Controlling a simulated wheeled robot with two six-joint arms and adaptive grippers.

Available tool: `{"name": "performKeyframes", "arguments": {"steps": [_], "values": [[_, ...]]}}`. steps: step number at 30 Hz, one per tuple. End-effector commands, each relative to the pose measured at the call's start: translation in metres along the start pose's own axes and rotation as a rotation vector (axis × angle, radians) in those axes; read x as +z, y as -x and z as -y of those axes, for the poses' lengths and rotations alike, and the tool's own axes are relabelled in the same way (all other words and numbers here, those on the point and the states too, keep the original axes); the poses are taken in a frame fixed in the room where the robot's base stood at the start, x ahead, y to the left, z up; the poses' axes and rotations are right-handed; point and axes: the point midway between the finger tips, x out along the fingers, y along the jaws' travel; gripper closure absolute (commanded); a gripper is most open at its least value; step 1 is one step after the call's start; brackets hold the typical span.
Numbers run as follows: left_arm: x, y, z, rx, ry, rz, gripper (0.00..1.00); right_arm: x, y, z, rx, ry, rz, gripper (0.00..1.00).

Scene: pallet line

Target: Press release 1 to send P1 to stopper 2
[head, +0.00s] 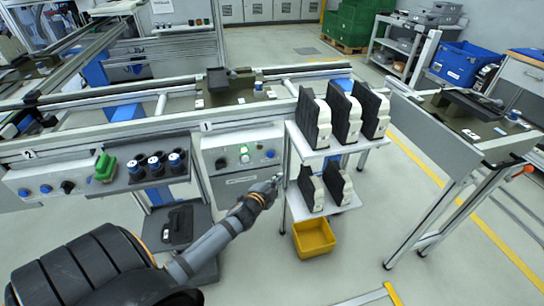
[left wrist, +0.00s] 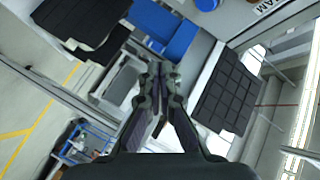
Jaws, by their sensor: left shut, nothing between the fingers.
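My left gripper (head: 272,184) is shut and empty. It is in front of the line, below and right of the control box (head: 240,175) under the label 1 (head: 207,127), apart from its buttons. This box carries a green-lit button (head: 244,149), a black knob (head: 220,163) and a blue button (head: 270,154); their lettering is too small to read. A dark pallet (head: 215,98) sits on the conveyor behind this box; I cannot read its tag. The closed fingers also show in the left wrist view (left wrist: 160,72). My right gripper is not in view.
A white rack (head: 349,144) with black parts stands close right of my gripper, a yellow bin (head: 313,238) below it.

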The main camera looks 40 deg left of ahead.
Motion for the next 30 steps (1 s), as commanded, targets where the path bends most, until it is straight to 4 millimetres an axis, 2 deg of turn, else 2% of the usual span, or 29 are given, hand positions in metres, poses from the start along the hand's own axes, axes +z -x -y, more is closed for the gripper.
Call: {"name": "performKeyframes", "arguments": {"steps": [8, 14, 18, 30], "values": [[0.017, -0.022, 0.016, -0.002, -0.002, 0.0, 1.0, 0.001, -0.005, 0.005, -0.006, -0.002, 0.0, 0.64], [0.032, -0.043, 0.029, -0.002, -0.002, 0.0, 1.0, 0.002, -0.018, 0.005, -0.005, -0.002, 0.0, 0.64], [0.039, -0.053, 0.037, 0.001, 0.0, 0.001, 1.0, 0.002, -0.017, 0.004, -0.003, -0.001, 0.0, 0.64], [0.044, -0.06, 0.044, 0.0, 0.0, 0.0, 1.0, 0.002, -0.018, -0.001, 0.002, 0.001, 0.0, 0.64]]}}
